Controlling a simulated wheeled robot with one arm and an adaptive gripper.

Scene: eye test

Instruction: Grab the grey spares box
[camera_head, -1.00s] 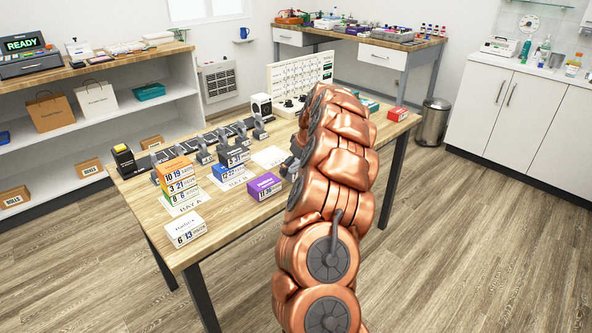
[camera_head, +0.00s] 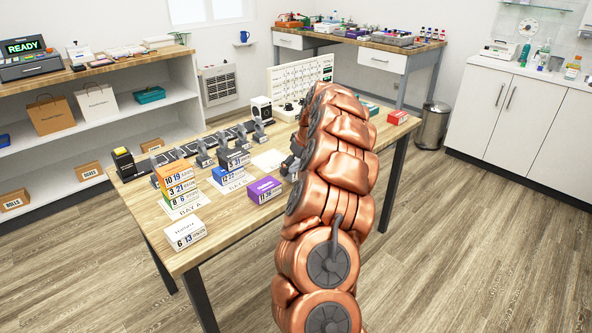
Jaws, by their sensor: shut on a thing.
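A dark grey box (camera_head: 233,158) lies on a blue box (camera_head: 229,178) on the wooden table; I cannot tell whether it is the spares box. My copper arm stands in front of the table's right half and hides much of it. Only a dark edge of what looks like my gripper (camera_head: 290,166) shows left of the arm, behind the purple box (camera_head: 265,190). Its fingertips are hidden. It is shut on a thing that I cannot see. The dark grey box is to its left and apart from it.
An orange-topped stack (camera_head: 175,178) stands on a white card at the left. A white box (camera_head: 185,233) lies at the front left corner. Watch stands line the back. A red box (camera_head: 397,117) lies at the right end.

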